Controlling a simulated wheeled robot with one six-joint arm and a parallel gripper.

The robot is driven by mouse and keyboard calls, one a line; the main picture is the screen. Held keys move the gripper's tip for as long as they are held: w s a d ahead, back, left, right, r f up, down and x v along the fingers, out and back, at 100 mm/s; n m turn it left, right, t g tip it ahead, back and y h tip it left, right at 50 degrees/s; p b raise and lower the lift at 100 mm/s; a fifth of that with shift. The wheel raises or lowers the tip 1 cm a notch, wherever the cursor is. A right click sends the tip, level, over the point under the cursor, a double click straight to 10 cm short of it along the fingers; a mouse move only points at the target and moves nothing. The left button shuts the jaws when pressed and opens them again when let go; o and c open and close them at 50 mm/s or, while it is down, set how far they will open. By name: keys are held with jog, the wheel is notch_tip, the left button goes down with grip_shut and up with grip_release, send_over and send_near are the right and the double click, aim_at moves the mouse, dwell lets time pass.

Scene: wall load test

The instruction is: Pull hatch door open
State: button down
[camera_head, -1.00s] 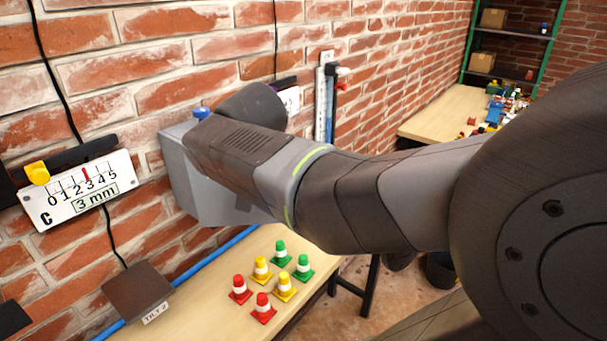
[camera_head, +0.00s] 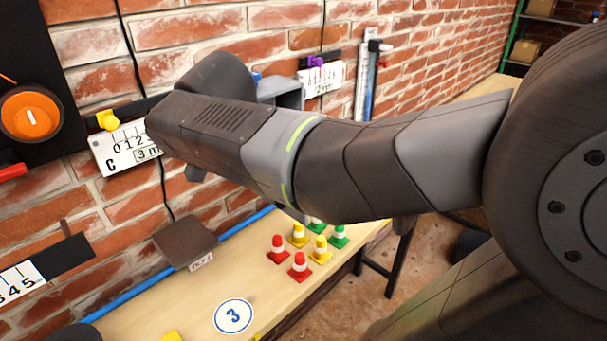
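A grey box-like housing (camera_head: 286,90) on the brick wall shows only in part behind my arm. I take it to be the hatch, but its door cannot be made out. A bit of blue shows at its upper left. My arm crosses the middle of the view from the right and covers most of the housing. My gripper is hidden behind my own arm links. A small dark part shows just below the arm, and I cannot tell what it is. Whether anything is held cannot be seen.
A wooden bench (camera_head: 270,300) below holds several red, yellow and green cones (camera_head: 299,267) and a round "3" marker (camera_head: 233,316). A brown tilted plate (camera_head: 184,243), a "C" scale (camera_head: 128,150) and an orange knob (camera_head: 31,117) are at left. Open floor lies right of the bench.

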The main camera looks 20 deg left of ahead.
jog(key=shift+s+a, duration=0.25)
jog(key=shift+s, duration=0.05)
jog(key=c, duration=1.5)
grip_release()
jog(key=v, duration=1.4)
jog(key=shift+s+f, duration=0.1)
jog(key=x, duration=1.4)
